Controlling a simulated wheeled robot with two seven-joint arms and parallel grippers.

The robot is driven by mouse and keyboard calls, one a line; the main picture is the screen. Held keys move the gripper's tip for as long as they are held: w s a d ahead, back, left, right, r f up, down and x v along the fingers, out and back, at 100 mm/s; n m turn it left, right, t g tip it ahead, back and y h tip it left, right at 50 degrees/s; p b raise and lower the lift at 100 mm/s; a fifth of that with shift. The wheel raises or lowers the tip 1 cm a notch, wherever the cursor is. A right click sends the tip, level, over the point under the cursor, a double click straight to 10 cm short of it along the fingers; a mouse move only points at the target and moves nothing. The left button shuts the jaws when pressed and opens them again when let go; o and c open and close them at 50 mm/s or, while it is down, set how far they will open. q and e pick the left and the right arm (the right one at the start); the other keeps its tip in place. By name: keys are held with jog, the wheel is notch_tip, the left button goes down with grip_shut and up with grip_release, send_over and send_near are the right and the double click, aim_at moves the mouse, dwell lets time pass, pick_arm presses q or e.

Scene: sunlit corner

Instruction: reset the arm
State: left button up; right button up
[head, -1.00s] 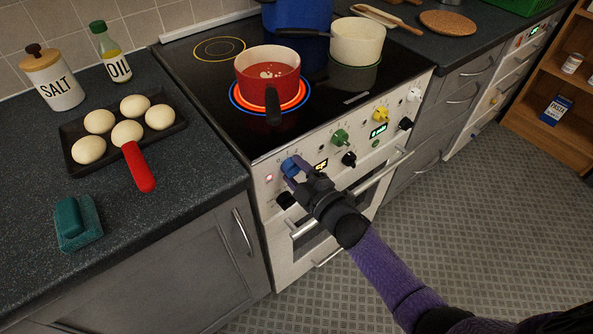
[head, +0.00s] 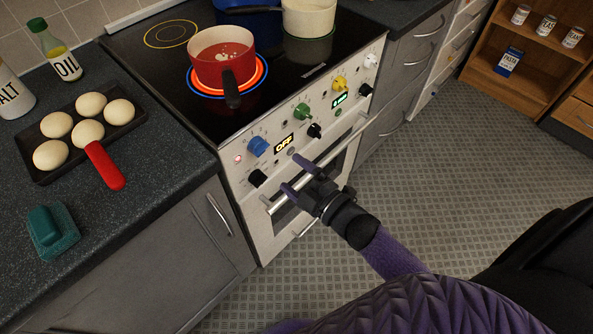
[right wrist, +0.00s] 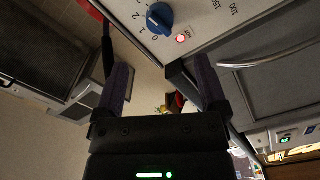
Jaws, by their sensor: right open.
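My right gripper (head: 291,174) is open and empty in front of the stove's (head: 249,196) front panel, below the knobs and close to the oven door handle. The blue knob (head: 257,146) is up and to the left of its fingers, apart from them. In the right wrist view the two fingers (right wrist: 160,82) are spread with nothing between them, and the blue knob (right wrist: 160,18) shows beyond them. A display beside the blue knob reads OFF. My left gripper is not in view.
A red pot (head: 222,66) sits on a glowing ring of the hob. A pale pan (head: 308,18) stands behind it. A black tray (head: 33,166) with several pale round buns and a red handle lies on the left counter, near a teal object (head: 52,231). The floor at right is clear.

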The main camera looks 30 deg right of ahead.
jog(key=shift+s+d, duration=0.1)
jog(key=shift+s, duration=0.15)
jog(key=s+d+f+m+g+h, duration=0.1)
jog(key=s+f+m+g+h, duration=0.25)
jog(key=f, duration=0.55)
jog(key=s+d+f+m+g+h, duration=0.1)
jog(key=s+f+m+g, duration=0.25)
jog(key=s+f, duration=0.35)
jog(key=s+f+m+g+h, duration=0.1)
jog(key=s+f+m+g, duration=0.2)
jog(key=s, duration=0.9)
jog(key=s+f+m+g+h, duration=0.1)
jog(key=s+f+m+g, duration=0.2)
jog(key=s+f+g, duration=0.3)
jog(key=s+f, duration=0.3)
jog(key=s, duration=0.4)
jog(key=shift+d+g, duration=0.2)
jog(key=shift+g, duration=0.2)
